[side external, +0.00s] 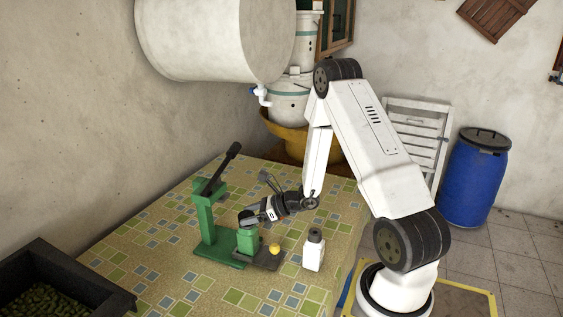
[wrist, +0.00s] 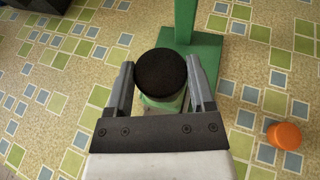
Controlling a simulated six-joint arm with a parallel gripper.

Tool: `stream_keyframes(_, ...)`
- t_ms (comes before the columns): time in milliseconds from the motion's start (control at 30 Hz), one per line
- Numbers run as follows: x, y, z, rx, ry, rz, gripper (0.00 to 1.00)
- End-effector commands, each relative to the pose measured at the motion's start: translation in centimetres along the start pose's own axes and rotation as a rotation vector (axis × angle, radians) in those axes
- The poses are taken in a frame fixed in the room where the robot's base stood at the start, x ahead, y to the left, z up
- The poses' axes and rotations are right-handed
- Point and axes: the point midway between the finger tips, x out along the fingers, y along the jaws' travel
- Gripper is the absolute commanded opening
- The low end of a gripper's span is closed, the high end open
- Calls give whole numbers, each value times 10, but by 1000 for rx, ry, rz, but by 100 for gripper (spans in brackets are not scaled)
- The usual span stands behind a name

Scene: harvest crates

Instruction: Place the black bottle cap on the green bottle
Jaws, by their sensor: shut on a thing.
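The black bottle cap (wrist: 160,76) is between the two fingers of my gripper (wrist: 160,80), seen from above in the wrist view. My gripper (side external: 248,217) is shut on it. The green bottle (wrist: 163,104) shows as a pale green edge under the cap. In the side view the green bottle (side external: 246,241) stands upright right below my gripper, beside the green stand. The cap is over the bottle's top. I cannot tell whether it rests on the bottle or is slightly above it.
A green lever stand (side external: 207,215) rises close to the bottle. A small orange-yellow round thing (side external: 274,249) and a white bottle with a dark top (side external: 314,251) stand to the right. A dark crate (side external: 60,262) is at lower left. The patterned tabletop (side external: 190,287) is clear in front.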

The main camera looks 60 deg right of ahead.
Motion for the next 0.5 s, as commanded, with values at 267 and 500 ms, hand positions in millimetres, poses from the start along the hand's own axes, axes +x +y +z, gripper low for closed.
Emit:
stream_keyframes(267, 1, 0, -2, 0, 0, 0, 100)
stream_keyframes(500, 0, 0, -1, 0, 0, 0, 100)
